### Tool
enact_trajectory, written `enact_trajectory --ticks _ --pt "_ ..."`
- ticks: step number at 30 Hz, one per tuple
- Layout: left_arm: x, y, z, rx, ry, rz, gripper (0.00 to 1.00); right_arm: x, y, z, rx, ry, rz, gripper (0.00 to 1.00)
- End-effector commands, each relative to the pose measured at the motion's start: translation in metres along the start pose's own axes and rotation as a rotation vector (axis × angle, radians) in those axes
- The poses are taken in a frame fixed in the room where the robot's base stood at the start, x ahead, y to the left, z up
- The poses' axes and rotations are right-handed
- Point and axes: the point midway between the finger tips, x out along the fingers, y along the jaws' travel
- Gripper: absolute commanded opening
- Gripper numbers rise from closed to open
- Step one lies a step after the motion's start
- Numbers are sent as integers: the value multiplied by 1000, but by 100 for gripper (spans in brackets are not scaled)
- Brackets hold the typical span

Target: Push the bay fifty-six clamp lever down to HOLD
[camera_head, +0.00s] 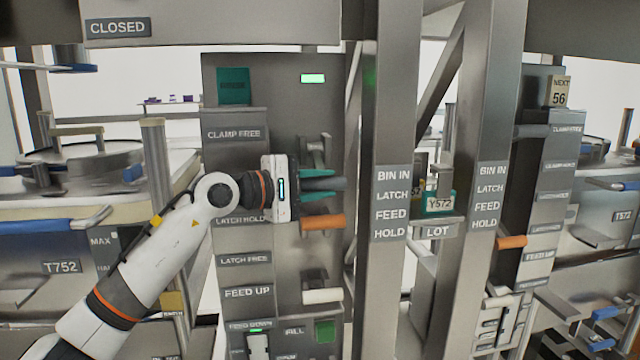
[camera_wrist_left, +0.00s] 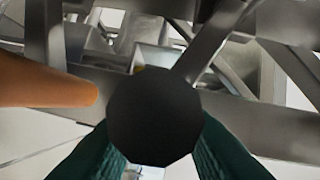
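The left control panel (camera_head: 235,180) carries the labels CLAMP FREE, LATCH HOLD, LATCH FREE and FEED UP. A dark, round-ended lever handle (camera_head: 339,184) sticks out below the CLAMP FREE label; I take it for the clamp lever. Its black end (camera_wrist_left: 155,115) fills the middle of the left wrist view. My left gripper (camera_head: 319,184) points right, its teal fingers above and below this handle and apparently closed on it. The gripper hides the label behind it. No bay number is readable on this panel. My right gripper is not visible.
An orange lever (camera_head: 322,222) is just below the gripper and shows at left in the wrist view (camera_wrist_left: 45,82). A white lever (camera_head: 322,295) is lower. Steel posts (camera_head: 392,120) stand close on the right. A second panel (camera_head: 540,200) bears a NEXT 56 sign (camera_head: 560,92).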

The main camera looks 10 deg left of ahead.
Motion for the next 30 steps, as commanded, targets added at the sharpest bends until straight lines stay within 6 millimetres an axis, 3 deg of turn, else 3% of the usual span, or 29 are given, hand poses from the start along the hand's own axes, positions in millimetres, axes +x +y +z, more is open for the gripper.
enact_trajectory --ticks 1,3,17,30 --pt "0 8 7 -8 -13 16 35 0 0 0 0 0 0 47" --pt "0 8 7 -8 -13 15 46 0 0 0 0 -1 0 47" --pt "-1 -1 4 -3 -10 6 47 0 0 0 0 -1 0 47" --pt "-7 -79 -14 1 -8 1 47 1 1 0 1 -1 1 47"
